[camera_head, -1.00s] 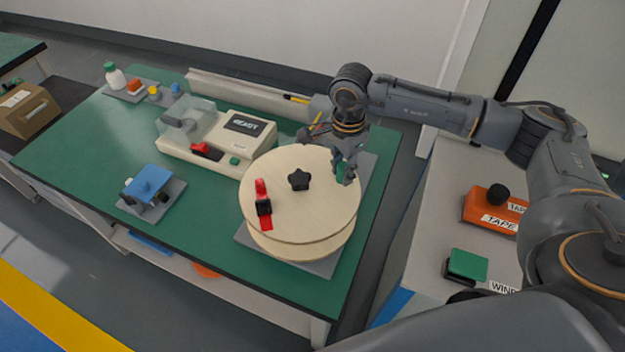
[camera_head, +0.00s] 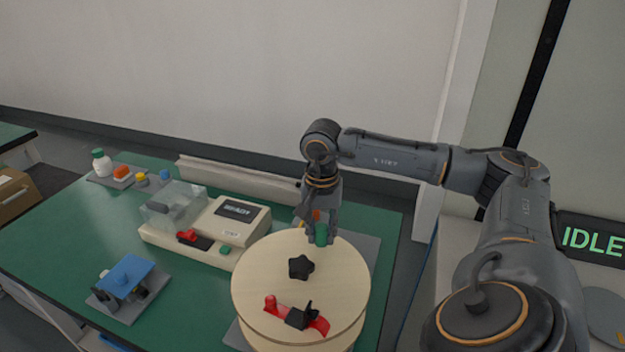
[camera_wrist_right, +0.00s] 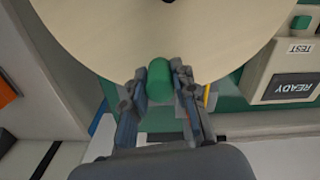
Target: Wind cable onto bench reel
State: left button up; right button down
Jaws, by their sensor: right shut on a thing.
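The bench reel (camera_head: 258,280), with a pale round wooden flange and a black star knob (camera_head: 301,267) at its centre, stands on the green bench. A red strip (camera_head: 318,325) with a black clamp (camera_head: 300,316) lies on the flange's near side. A green handle (camera_head: 320,234) stands near the flange's far edge. My right gripper (camera_head: 320,238) is shut on it, coming down from above. In the right wrist view the green handle (camera_wrist_right: 160,80) sits between the two fingers. My left gripper is not in view. I cannot make out any cable on the reel.
Left of the reel stands a beige tester (camera_head: 208,232) with a clear cover and a READY display. A blue-topped fixture (camera_head: 128,275) is at the near left. A screen reads IDLE (camera_head: 592,241) at right.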

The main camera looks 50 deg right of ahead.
jog(key=shift+w+a+n, duration=0.15)
jog(key=shift+w+n, duration=0.35)
jog(key=c, duration=1.1)
grip_release()
jog(key=shift+w, duration=0.1)
jog(key=shift+o, duration=0.2)
notch_tip(320, 180, up, 12)
jog(key=shift+a+f, duration=0.1)
jog(key=shift+a, duration=0.05)
